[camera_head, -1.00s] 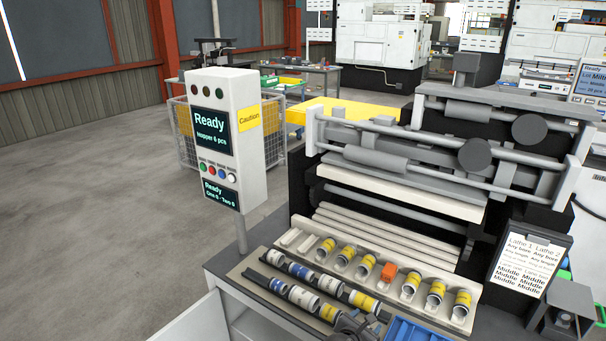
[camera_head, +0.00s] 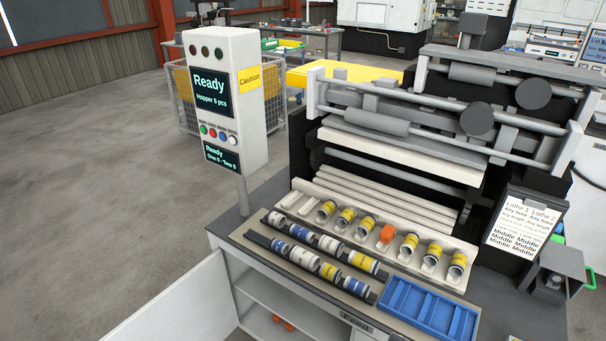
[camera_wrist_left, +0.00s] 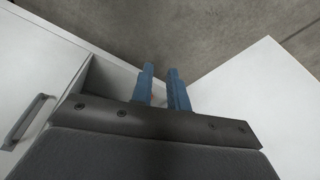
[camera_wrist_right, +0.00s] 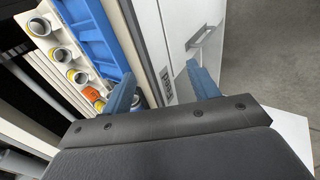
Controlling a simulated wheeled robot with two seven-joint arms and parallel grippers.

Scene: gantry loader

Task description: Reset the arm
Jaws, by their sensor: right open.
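My left gripper (camera_wrist_left: 160,82) shows only in the left wrist view. Its two blue fingers are near each other with a narrow gap and nothing seen between them; whether this counts as open or shut is unclear. It is in front of a white cabinet (camera_wrist_left: 28,60) above the grey floor. My right gripper (camera_wrist_right: 160,88) shows only in the right wrist view. Its blue fingers are wide apart and empty, over the bench front beside the blue tray (camera_wrist_right: 85,35). Neither arm shows in the head view now.
The blue divided tray (camera_head: 428,312) and racks of yellow, blue and white cylinders (camera_head: 328,270) lie on the bench. An orange block (camera_head: 387,234) sits in the back row. A control post (camera_head: 225,100) reads Ready. The gantry loader (camera_head: 400,150) stands behind. Floor at left is clear.

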